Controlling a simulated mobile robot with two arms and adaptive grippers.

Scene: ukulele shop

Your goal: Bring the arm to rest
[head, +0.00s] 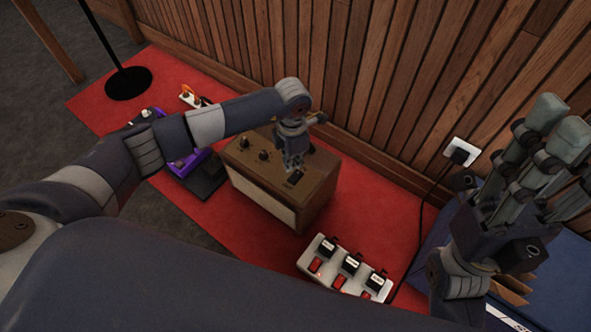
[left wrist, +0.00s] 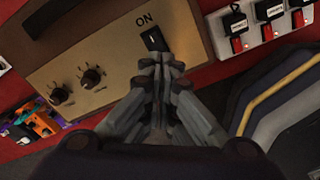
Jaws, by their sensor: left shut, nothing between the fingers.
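My left arm reaches in from the left over a brown amplifier (head: 262,181). My left gripper (head: 293,166) points down at the amplifier's top panel, its fingers shut and empty. In the left wrist view the closed fingertips (left wrist: 160,62) appear just below a black rocker switch (left wrist: 155,39) marked ON. I cannot tell whether they touch it. Two dark knobs (left wrist: 78,86) sit left of the switch on the panel. My right gripper (head: 560,125) is raised at the right of the head view, fingers pointing up; its opening is unclear.
A white power strip (head: 324,249) with black plugs and red switches lies on the red mat (head: 376,219). A wall outlet (head: 460,152) with a cable is on the wood-slat wall. Purple gear (head: 187,161) and a round black stand base (head: 128,83) are left.

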